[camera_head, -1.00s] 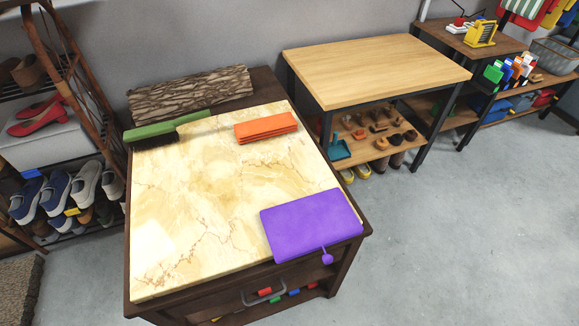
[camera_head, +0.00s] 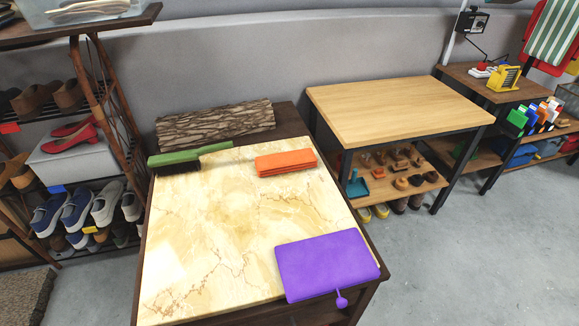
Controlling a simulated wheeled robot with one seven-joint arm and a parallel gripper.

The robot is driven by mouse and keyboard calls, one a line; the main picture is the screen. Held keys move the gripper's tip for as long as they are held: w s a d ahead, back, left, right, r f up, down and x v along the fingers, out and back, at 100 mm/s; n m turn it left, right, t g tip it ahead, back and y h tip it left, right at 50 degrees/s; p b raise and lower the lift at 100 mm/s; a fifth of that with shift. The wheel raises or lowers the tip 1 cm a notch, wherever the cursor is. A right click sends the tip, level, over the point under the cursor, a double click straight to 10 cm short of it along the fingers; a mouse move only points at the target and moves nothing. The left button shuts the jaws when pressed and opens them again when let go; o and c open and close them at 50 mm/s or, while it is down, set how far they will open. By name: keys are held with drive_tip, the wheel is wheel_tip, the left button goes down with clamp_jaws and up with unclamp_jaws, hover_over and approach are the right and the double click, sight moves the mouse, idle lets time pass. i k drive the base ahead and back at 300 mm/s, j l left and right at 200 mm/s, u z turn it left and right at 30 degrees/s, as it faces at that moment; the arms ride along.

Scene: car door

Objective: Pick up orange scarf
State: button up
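A folded orange scarf (camera_head: 286,162) lies flat on the cream marble top (camera_head: 215,235) of a dark wooden cabinet, toward its far right part. It is a neat rectangular stack with visible layered edges. Nothing covers it. My gripper and arm do not show in the head view.
A green-handled brush (camera_head: 190,157) lies left of the scarf, and a log (camera_head: 215,122) lies behind them. A purple flat item (camera_head: 327,265) overhangs the front right edge. A wooden table (camera_head: 400,108) stands right; a shoe rack (camera_head: 85,150) stands left. The marble's middle is clear.

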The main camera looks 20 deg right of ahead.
sight(280, 162)
drive_tip(key=l+u, duration=0.1)
drive_tip(key=u, duration=0.3)
drive_tip(key=i+l+u, duration=0.2)
drive_tip(key=l, duration=0.25)
drive_tip(key=i+l+u, duration=0.2)
drive_tip(key=l, duration=0.25)
drive_tip(key=l+u, duration=0.25)
drive_tip(key=l, duration=0.2)
drive_tip(key=i+l, duration=0.15)
drive_tip(key=l, duration=1.1)
drive_tip(key=i+l+u, duration=0.15)
drive_tip(key=l, duration=2.35)
drive_tip(key=i+j, duration=0.35)
drive_tip(key=j, duration=0.2)
drive_tip(key=u, duration=0.05)
